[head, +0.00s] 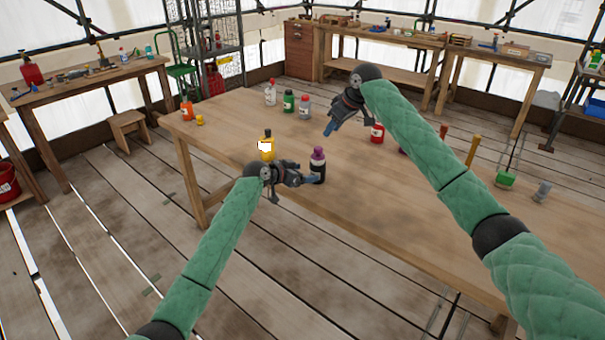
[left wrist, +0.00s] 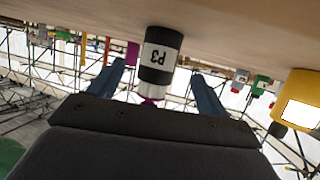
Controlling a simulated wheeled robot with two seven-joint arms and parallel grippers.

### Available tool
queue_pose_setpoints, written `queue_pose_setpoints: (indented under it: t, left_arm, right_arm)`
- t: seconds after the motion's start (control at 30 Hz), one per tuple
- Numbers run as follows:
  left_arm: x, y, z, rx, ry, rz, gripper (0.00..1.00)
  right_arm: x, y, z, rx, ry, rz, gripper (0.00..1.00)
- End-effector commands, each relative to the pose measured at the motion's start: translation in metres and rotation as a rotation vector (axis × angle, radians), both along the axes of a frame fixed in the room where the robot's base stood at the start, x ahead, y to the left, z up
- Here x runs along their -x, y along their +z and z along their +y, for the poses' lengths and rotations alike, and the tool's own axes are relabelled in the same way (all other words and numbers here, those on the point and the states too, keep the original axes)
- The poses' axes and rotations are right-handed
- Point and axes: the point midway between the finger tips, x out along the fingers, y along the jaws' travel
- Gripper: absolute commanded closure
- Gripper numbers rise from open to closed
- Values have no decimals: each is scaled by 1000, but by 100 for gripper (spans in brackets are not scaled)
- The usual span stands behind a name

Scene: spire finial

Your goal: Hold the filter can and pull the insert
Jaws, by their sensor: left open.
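The filter can (head: 318,174) is black with a purple top, and it stands upright on the wooden table near its front edge. In the left wrist view, which is upside down, the can (left wrist: 159,55) shows a white label reading P3, with a pale band and a purple part (left wrist: 150,101) at its top, partly hidden by my gripper body. My left gripper (head: 308,179) is open at the can, with a blue finger on either side in the wrist view; contact is not clear. My right gripper (head: 330,126) hangs above the table, beyond the can and apart from it; its finger opening is unclear.
A yellow bottle (head: 266,148) stands left of the can, close to my left gripper. White (head: 270,94), green (head: 289,101) and grey (head: 304,107) bottles stand farther back. A red can (head: 377,134) is near my right arm. A green-based item (head: 505,180) stands at right. Bare table lies between.

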Motion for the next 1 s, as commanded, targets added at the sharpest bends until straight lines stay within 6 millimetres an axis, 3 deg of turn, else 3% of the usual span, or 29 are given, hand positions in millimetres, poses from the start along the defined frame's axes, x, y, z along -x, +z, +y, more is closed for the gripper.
queue_pose_setpoints:
  t: [0.17, 0.6, 1.0]
  left_arm:
    - [-5, -3, -6, -14, -8, -15, 23]
    - [-41, -25, -43, -15, -8, -11, 23]
    - [-49, -30, -52, -16, -7, -14, 23]
  right_arm:
    - [0, 0, 0, 0, 0, 0, 64]
    - [0, 0, 0, 0, 0, 0, 64]
    - [0, 0, 0, 0, 0, 0, 64]
